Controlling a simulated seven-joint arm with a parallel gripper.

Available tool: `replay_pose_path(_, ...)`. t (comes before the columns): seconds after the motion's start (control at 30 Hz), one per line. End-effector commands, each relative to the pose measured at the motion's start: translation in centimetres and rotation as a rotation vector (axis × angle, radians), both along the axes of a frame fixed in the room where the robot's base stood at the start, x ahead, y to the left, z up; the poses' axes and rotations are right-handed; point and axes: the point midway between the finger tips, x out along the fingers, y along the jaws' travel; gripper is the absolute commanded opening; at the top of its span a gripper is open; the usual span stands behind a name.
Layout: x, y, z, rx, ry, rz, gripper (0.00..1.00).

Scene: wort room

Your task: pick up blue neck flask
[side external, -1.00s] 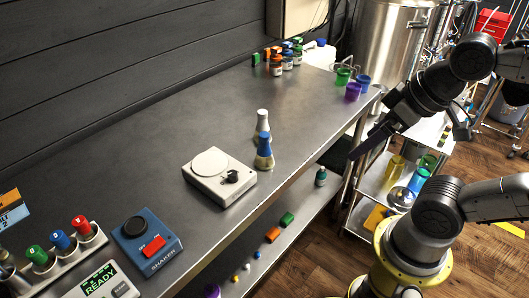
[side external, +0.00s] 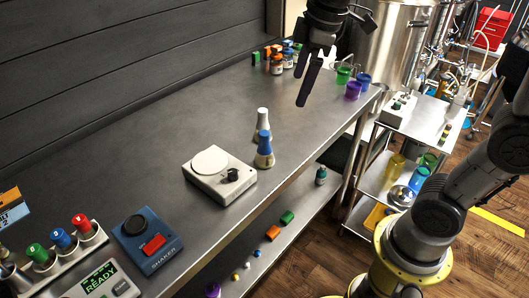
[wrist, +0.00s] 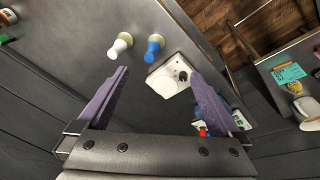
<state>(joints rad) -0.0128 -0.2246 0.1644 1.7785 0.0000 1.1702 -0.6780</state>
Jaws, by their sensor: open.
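The blue neck flask (side external: 264,150) stands upright on the steel bench, beside the corner of a white device. A white neck flask (side external: 262,122) stands just behind it. In the wrist view the blue neck flask (wrist: 153,47) and the white neck flask (wrist: 120,45) lie beyond my fingertips, the blue one nearer the middle. My gripper (side external: 309,82) is open and empty, high above the bench to the right of and behind the flasks.
The white stirrer-like device (side external: 218,175) sits close to the flask's left. A blue shaker (side external: 147,240) and a rack of capped tubes (side external: 65,245) are at the near left. Bottles (side external: 285,58) and coloured beakers (side external: 353,88) stand at the far end. The bench centre is clear.

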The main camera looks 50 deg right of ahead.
Motion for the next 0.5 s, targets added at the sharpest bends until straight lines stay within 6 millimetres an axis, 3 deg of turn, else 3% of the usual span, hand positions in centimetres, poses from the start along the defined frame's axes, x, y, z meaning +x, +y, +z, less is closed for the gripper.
replay_pose_path(0.03, 2.2, 0.1, -1.0, -0.008, 0.042, 0.032, 1.00)
replay_pose_path(0.2, 7.3, 0.4, -4.5, -0.018, 0.145, 0.093, 1.00)
replay_pose_path(0.33, 9.4, 0.6, -7.3, -0.016, 0.203, 0.095, 1.00)
replay_pose_path(0.5, 9.7, 0.6, -9.6, -0.015, 0.252, 0.095, 1.00)
